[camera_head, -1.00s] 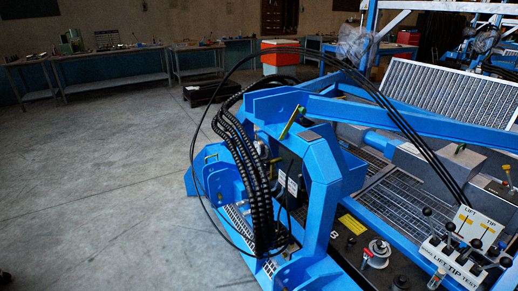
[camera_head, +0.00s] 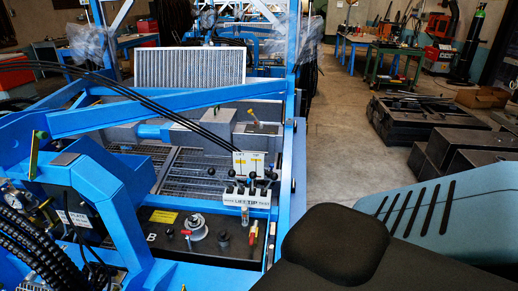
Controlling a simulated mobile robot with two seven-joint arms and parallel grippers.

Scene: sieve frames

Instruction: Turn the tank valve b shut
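A black tank top (camera_head: 158,252) with a white letter B shows in the head view, inside the blue machine frame, left of centre. On it, just right of the letter, stands a round silver fitting (camera_head: 196,226). A small red handle (camera_head: 186,232) lies at its left side; I take this to be tank valve b, but it is too small to tell how far it is turned. Neither gripper is in view.
A lever block (camera_head: 246,198) labelled LIFT and TIP stands behind the tank. Black hoses (camera_head: 38,247) and blue beams (camera_head: 170,103) crowd the left. Dark stacked blocks (camera_head: 425,118) stand at the right, beside open floor (camera_head: 340,135). The lower right is blocked close to the camera.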

